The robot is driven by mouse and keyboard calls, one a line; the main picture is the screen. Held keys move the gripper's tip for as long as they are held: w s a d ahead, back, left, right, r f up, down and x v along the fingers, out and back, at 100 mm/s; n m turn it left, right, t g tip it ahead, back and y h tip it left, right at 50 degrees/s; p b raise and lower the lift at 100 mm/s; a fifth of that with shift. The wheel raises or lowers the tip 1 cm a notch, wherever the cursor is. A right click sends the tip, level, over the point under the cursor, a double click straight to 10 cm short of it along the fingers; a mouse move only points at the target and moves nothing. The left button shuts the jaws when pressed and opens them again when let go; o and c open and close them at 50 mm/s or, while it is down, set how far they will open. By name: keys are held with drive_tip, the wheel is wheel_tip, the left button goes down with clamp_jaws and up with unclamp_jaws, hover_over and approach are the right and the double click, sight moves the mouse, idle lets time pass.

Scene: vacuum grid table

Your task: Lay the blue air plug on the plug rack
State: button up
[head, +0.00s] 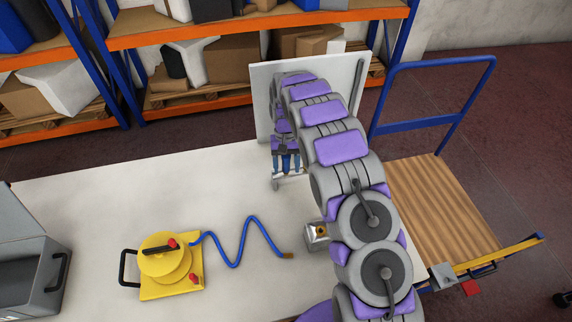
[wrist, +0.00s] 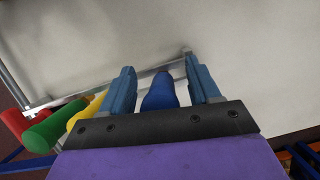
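In the wrist view the blue air plug (wrist: 159,93) lies between the two blue fingers of my gripper (wrist: 161,88). A narrow gap shows on each side of it, so the fingers look open around it. The plug rack (wrist: 186,51) is a thin metal frame just beyond the fingertips. The blue plug is in line with the other plugs at the rack; its contact with the rack is hidden. In the head view my gripper (head: 286,160) is low at the rack (head: 278,184), near the table's back edge, and the plug cannot be made out.
Red (wrist: 13,124), green (wrist: 52,128) and yellow (wrist: 86,112) plugs lie left of my gripper. A white upright panel (head: 262,95) stands behind. A yellow vacuum unit (head: 165,262) with a blue coiled hose (head: 236,240) and a small metal block (head: 315,236) sit on the table (head: 90,205).

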drive_tip(key=p+v, duration=0.7)
drive_tip(key=v, duration=1)
drive_tip(key=shift+w, duration=0.1)
idle(0.4)
drive_tip(key=shift+r, duration=0.1)
